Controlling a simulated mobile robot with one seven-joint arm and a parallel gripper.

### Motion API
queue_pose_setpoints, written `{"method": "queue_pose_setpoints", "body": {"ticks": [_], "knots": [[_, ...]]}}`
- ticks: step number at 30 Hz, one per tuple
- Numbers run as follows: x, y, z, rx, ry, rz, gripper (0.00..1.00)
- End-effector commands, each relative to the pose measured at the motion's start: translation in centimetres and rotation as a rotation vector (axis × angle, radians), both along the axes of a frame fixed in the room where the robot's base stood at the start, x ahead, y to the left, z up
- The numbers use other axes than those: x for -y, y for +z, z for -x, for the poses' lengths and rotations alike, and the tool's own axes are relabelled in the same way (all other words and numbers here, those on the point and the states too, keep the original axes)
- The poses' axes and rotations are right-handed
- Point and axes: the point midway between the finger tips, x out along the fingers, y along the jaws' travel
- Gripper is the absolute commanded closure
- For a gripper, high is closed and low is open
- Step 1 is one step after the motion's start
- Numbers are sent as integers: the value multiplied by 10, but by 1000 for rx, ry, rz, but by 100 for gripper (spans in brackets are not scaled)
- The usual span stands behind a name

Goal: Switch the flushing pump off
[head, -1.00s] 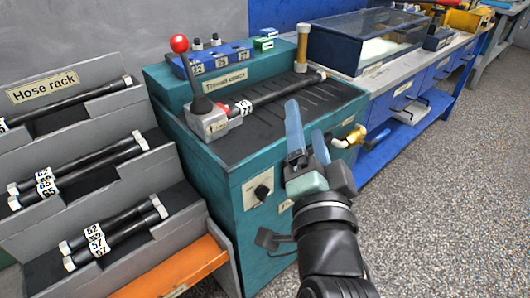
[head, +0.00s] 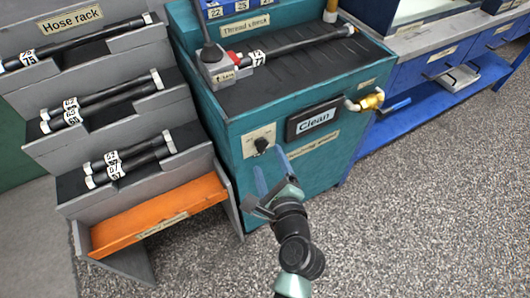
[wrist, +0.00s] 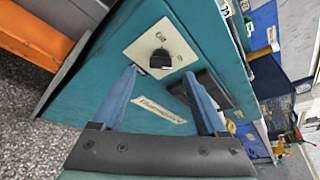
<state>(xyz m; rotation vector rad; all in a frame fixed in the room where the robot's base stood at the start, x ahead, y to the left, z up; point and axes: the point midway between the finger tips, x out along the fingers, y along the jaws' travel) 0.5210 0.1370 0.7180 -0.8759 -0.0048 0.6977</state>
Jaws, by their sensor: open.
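A black rotary knob (head: 261,145) sits on a cream plate on the front of the teal bench (head: 222,130). I see no contact.
A dark "Clean" panel (head: 316,122) and a brass fitting with a blue lever (head: 371,100) are to the right of the knob. A hose (head: 300,45) lies on the bench top. The hose rack (head: 75,85) with an orange tray (head: 160,212) stands left. Open floor lies in front.

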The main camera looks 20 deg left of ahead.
Motion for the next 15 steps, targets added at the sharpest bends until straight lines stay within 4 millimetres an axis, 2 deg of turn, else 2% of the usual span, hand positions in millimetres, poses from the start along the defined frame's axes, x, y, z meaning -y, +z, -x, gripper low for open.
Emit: {"method": "queue_pose_setpoints", "body": {"ticks": [6, 15], "knots": [[-19, -10, -26, 2, 1, 1, 25], [-25, -12, -35, 2, 0, 1, 25]]}}
